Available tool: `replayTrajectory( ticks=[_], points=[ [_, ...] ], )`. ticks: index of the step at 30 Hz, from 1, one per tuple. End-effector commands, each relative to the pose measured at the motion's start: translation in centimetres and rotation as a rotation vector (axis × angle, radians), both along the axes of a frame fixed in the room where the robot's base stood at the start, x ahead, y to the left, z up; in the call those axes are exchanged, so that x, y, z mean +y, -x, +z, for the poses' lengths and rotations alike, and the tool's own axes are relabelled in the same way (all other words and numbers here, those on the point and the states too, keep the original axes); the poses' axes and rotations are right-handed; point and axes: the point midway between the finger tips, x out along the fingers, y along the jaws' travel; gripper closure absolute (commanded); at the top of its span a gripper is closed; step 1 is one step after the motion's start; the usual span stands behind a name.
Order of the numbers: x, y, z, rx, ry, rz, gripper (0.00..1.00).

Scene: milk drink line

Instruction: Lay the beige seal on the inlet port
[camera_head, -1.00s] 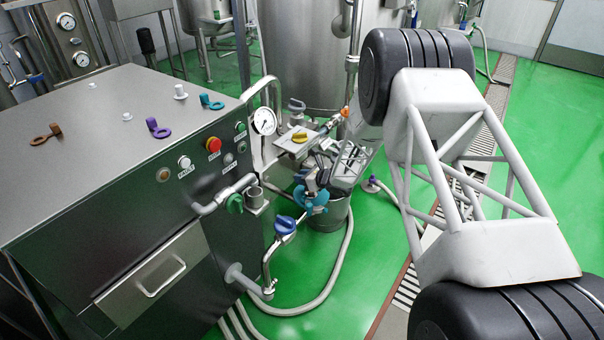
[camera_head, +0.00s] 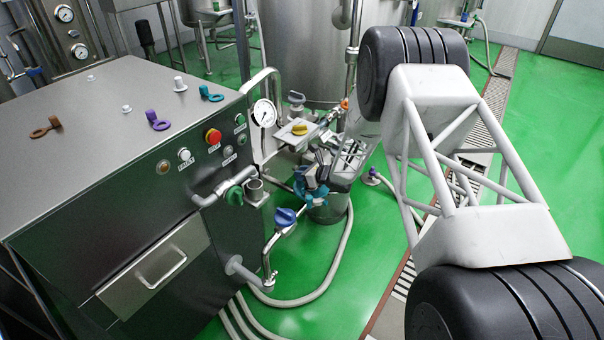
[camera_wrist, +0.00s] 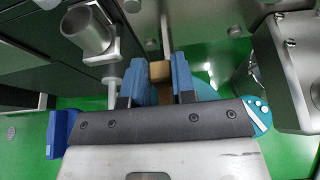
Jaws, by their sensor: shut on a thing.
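My gripper (camera_wrist: 160,80) has blue fingers and is shut on a small beige-brown piece, which I take to be the beige seal (camera_wrist: 158,70). Only a small part of the seal shows between the fingers in the wrist view. In the head view my gripper (camera_head: 313,184) is low beside the steel cabinet, and the seal cannot be made out there. An upright open steel pipe end (camera_wrist: 92,30), possibly the inlet port, lies ahead and left of the fingers, apart from them. It also shows in the head view (camera_head: 255,188), beside a green handle.
The steel cabinet (camera_head: 110,150) carries brown, purple and teal pieces on top. A blue-handled valve (camera_head: 285,217) and a pressure gauge (camera_head: 264,113) are near my gripper. A metal bucket (camera_head: 330,208) stands below it. Hoses lie on the green floor.

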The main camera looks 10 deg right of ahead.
Motion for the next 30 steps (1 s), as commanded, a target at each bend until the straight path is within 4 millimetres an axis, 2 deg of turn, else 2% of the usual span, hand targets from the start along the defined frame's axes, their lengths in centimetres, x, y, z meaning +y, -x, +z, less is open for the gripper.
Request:
replayTrajectory(
  ticks=[20,21,26,30],
  points=[
    [0.01,0.02,-0.97,0.001,-0.001,0.0,0.98],
    [0.01,0.01,-0.93,0.0,0.0,0.0,0.7],
    [0.0,0.02,-0.92,0.0,0.0,0.0,0.46],
    [0.0,0.01,-0.91,0.0,0.0,0.0,0.46]
  ],
)
